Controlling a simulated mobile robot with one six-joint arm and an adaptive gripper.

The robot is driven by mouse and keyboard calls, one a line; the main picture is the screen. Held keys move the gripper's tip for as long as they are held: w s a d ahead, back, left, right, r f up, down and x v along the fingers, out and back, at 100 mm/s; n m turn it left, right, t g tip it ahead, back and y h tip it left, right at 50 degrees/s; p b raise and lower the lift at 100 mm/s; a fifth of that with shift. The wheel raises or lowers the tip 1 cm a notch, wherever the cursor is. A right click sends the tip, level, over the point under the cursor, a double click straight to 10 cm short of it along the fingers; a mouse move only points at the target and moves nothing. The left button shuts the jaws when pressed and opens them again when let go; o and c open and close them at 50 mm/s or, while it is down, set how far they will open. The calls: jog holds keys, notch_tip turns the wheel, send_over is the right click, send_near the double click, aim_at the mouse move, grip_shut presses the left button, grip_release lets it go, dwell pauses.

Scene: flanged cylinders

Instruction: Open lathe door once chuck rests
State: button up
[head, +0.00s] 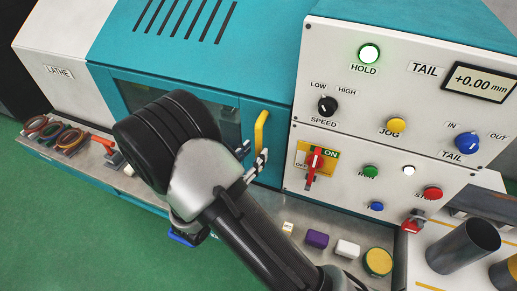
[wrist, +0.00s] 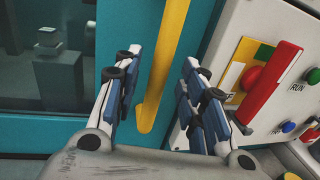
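The teal lathe door (head: 140,95) is shut, with a dark window (wrist: 45,65) and an upright yellow handle (head: 261,131). My gripper (head: 252,156) is at the handle's lower part. In the wrist view its two fingers stand open, one on each side of the handle (wrist: 163,70), with gaps on both sides. Dim grey shapes show behind the window; I cannot tell whether one is the chuck or whether it turns. My arm hides much of the door in the head view.
Right of the door, the control panel (head: 345,85) carries a red switch (head: 315,165), knobs, buttons and a display reading +0.00 mm. Small blocks, a purple one (head: 317,239) among them, lie on the ledge below. Grey cylinders (head: 465,248) stand at the lower right. Green floor is clear at left.

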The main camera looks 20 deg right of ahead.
aim_at(257, 150)
jog(key=shift+x, duration=1.75)
jog(key=shift+c, duration=0.6)
grip_shut()
